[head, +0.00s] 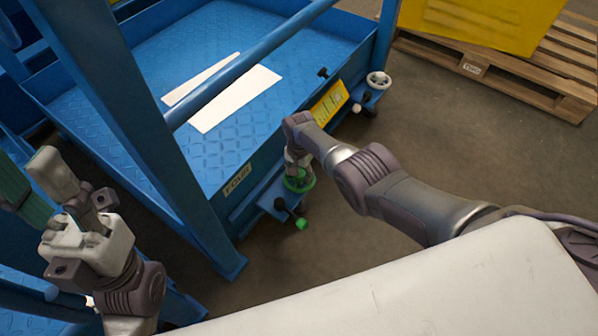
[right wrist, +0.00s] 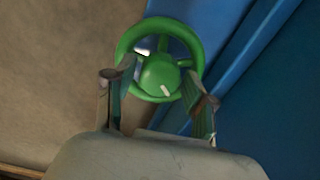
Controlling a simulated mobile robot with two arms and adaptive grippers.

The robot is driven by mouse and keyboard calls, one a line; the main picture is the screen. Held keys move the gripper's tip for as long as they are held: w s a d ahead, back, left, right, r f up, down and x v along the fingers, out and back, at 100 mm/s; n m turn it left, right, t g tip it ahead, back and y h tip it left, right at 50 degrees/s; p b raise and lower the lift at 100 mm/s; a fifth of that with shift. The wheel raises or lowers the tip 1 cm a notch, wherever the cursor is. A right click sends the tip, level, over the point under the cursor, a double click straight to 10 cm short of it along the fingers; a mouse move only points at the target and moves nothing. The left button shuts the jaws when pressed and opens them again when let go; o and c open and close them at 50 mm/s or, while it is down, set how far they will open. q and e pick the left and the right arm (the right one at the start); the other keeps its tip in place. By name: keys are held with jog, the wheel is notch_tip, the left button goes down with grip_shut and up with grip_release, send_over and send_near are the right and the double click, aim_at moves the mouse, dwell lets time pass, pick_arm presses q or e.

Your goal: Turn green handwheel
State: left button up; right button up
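The green handwheel (head: 299,180) sits on a bracket at the side of the blue tray. In the right wrist view the handwheel (right wrist: 160,62) shows its rim, hub and a pale mark on the hub. My right gripper (head: 297,165) is directly above the handwheel, partly covering it in the head view. In the right wrist view its two fingers (right wrist: 158,85) are apart, with the tips at the near part of the rim; whether they touch it I cannot tell. My left gripper (head: 85,190) is at the left, away from the wheel, with its fingers raised.
A green-tipped knob (head: 301,223) sticks out below the handwheel. A pale handwheel (head: 378,80) is at the tray's far corner. A blue post (head: 130,110) and rail (head: 250,62) stand over the blue tray (head: 215,160). A wooden pallet (head: 500,72) is at the upper right.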

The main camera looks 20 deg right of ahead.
jog(key=shift+o, duration=0.3)
notch_tip(320, 180, up, 12)
dwell(0.7)
dwell(0.4)
